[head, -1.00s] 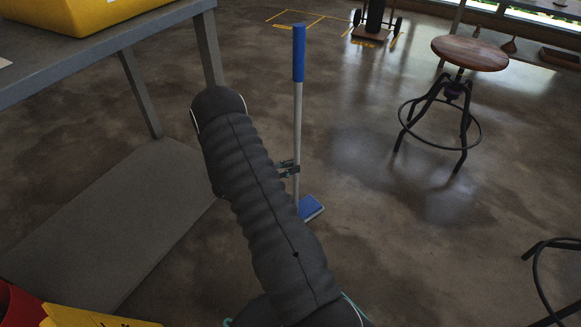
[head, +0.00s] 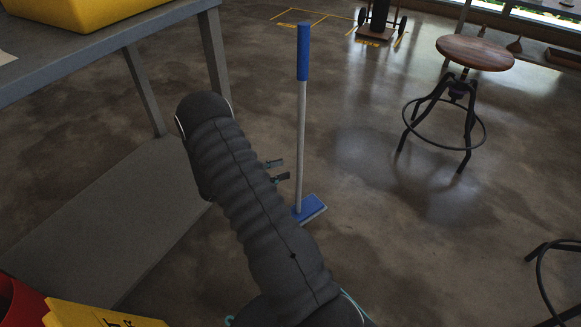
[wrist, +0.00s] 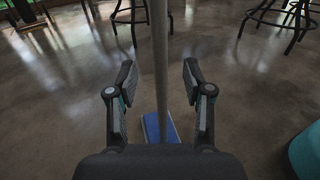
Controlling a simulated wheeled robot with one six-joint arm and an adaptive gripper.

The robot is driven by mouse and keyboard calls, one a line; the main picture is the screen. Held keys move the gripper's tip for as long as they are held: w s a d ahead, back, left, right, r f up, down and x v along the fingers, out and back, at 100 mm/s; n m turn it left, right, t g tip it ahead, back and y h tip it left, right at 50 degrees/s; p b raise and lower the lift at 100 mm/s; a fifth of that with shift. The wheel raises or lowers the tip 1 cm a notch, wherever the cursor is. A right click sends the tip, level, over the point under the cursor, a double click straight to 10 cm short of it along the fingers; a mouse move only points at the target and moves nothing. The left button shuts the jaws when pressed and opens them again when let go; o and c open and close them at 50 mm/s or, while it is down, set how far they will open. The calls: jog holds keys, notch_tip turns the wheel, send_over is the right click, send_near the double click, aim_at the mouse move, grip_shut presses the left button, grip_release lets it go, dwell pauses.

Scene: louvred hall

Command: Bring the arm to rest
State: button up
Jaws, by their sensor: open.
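My gripper (head: 276,171) is open and empty in the head view, just left of the pole of a floor mop and apart from it. The mop (head: 301,130) stands upright on its own, with a blue grip at the top, a pale pole and a blue flat head on the floor. In the wrist view the open gripper (wrist: 158,92) has its fingers to the left and right, with the mop pole (wrist: 160,60) beyond them and between them in the picture. The blue mop head (wrist: 160,127) shows below. My dark sleeved arm hides part of the floor.
A grey table (head: 110,48) with a lower shelf (head: 105,215) stands at left, a yellow container (head: 75,12) on top. A wooden-topped stool (head: 475,53) stands at right. A hand truck (head: 378,22) is at the back. Open floor lies between mop and stool.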

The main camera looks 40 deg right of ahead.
jog(key=v, duration=0.7)
jog(key=s+a+f+m+g+y, duration=0.1)
jog(key=s+f+m+y, duration=0.15)
jog(key=s+f, duration=0.25)
jog(key=s+a+r+m+g+y, duration=0.2)
jog(key=s+a+r+m+y, duration=0.2)
jog(key=s+a+r+y, duration=0.1)
jog(key=s+a+r+m+t+y+p, duration=0.2)
jog(key=s+a+r+t+y, duration=0.1)
jog(key=r, duration=0.9)
jog(key=s+a+r+m+t+y+p, duration=0.2)
jog(key=s+r, duration=0.5)
jog(key=r, duration=0.5)
jog(key=s+a+r+m+t+y+p, duration=0.3)
jog(key=r+t, duration=0.5)
jog(key=r, duration=0.5)
jog(key=s+a+m+y, duration=0.1)
jog(key=s+a, duration=0.1)
jog(key=a, duration=0.1)
jog(key=shift+s+a+y, duration=0.15)
jog(key=shift+a+y, duration=0.2)
